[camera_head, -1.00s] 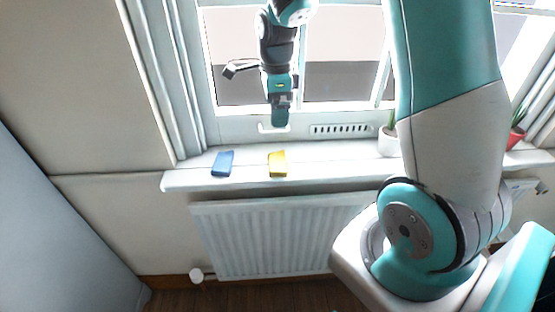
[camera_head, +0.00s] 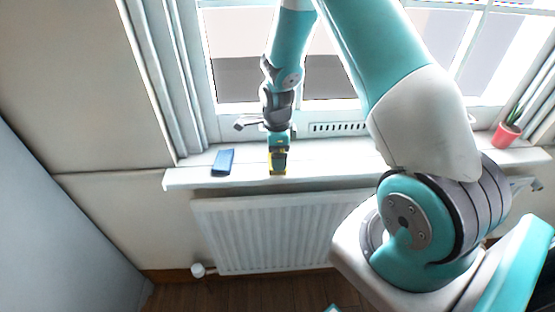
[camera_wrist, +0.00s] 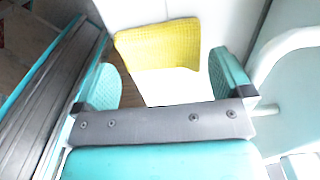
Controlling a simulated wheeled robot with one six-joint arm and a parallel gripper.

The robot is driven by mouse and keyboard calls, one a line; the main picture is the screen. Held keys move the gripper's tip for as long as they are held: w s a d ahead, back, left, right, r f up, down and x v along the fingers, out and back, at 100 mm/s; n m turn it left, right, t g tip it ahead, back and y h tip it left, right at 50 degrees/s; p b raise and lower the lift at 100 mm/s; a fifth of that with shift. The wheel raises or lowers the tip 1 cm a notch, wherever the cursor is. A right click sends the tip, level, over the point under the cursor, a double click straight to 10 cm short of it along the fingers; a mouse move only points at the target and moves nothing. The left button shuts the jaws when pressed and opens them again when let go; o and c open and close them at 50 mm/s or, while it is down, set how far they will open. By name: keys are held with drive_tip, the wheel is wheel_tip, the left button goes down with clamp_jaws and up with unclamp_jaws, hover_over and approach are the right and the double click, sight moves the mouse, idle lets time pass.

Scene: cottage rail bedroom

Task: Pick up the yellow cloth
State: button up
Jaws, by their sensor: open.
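The yellow cloth (camera_wrist: 160,46) lies on the white windowsill, and the wrist view shows it just ahead of and between my fingers. In the head view most of the cloth (camera_head: 278,172) is hidden behind my gripper, with only its edges showing. My gripper (camera_head: 279,160) points down over the cloth. In the wrist view its two teal fingers (camera_wrist: 165,80) are apart, one on each side of the cloth's near part, with nothing between them gripped. I cannot tell whether the fingertips touch the sill.
A potted plant in a red pot (camera_head: 505,135) stands at the right end. A white radiator (camera_head: 285,235) is below the sill, and the window is behind it.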

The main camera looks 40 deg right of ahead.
drive_tip(key=shift+f, duration=1.4)
drive_tip(key=c, duration=0.6)
drive_tip(key=shift+c, duration=0.2)
drive_tip(key=shift+r, duration=0.15)
wheel_tip(320, 180, up, 20)
drive_tip(key=b, duration=0.2)
drive_tip(key=shift+o, duration=1)
drive_tip(key=shift+f, duration=0.2)
drive_tip(key=shift+c, duration=0.2)
